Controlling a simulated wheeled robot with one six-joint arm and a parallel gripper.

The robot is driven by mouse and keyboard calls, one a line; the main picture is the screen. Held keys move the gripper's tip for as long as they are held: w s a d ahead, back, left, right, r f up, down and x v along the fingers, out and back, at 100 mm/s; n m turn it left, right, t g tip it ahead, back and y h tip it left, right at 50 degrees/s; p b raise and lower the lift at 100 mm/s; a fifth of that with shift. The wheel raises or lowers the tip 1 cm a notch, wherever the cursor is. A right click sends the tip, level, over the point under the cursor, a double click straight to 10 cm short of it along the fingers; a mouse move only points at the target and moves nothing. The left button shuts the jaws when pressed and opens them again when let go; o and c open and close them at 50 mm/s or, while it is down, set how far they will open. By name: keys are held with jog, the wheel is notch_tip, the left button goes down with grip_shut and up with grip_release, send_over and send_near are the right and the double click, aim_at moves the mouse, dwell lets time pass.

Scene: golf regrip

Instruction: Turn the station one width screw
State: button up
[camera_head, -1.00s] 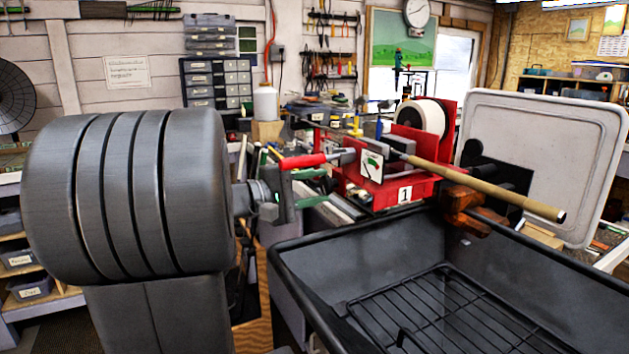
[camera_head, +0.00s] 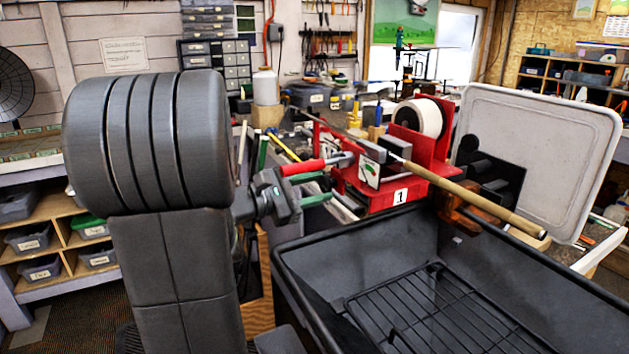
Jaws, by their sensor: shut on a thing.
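The station (camera_head: 384,195) is a red fixture marked 1, at the middle right. A small card with a green gauge (camera_head: 369,169) stands on its front. Grey jaws (camera_head: 386,150) hold a club shaft with a tan grip (camera_head: 476,196) that runs down to the right. A red handle (camera_head: 303,166) with a grey end lies left of the card, pointing towards it. My gripper (camera_head: 312,188) has green fingers level with the handle and is shut on it; the exact contact is hard to see. I cannot make out a screw thread.
A black tub with a wire rack (camera_head: 430,305) fills the front right. A white board (camera_head: 537,160) leans behind it. A white roll (camera_head: 420,118) is on the station. Tools and bottles crowd the bench behind.

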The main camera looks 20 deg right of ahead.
jog(key=shift+f+n, duration=0.1)
jog(key=shift+n, duration=0.3)
jog(key=o, duration=1)
jog(key=shift+c, duration=0.2)
jog(key=s+a, duration=0.1)
jog(key=a, duration=1.2)
jog(key=shift+a, duration=0.4)
jog(key=shift+s, duration=0.1)
jog(key=d, duration=0.9)
jog(key=w+d, duration=0.1)
jog(key=d, duration=0.3)
jog(key=shift+w+d, duration=0.1)
jog(key=shift+d, duration=0.3)
jog(key=shift+a, duration=0.1)
